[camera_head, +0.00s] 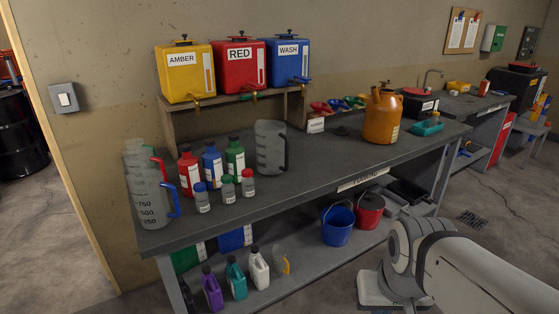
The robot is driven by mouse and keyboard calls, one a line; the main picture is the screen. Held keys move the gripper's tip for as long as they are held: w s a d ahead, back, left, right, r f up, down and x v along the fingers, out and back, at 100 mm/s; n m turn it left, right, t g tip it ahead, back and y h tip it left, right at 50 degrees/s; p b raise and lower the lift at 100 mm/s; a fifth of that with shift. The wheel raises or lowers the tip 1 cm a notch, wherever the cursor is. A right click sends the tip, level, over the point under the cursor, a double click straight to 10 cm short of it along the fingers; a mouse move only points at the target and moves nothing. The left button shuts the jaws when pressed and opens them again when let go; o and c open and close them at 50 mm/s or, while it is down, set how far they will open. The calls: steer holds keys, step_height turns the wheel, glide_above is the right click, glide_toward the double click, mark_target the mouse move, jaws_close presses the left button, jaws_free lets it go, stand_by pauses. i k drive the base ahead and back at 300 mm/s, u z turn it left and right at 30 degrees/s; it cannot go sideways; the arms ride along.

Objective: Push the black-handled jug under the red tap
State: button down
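The black-handled jug (269,146) is a tall, grey, see-through jug standing upright on the bench, in front of the right part of the wooden tank stand. Its dark handle faces right. The red tank (239,68), labelled RED, sits on the stand between a yellow AMBER tank (184,74) and a blue WASH tank (291,66). The tap (251,96) under the red tank has a green lever and appears a little left of the jug's top. My arm shows at the lower right, but my gripper is not in view.
Left of the jug stand red, blue and green bottles (235,157), several small capped bottles, and jugs with red and blue handles (153,202). An orange can (382,116) stands to the right.

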mark_target(271, 141)
steer(key=z, duration=0.05)
steer(key=i, duration=1)
steer(key=u, duration=0.05)
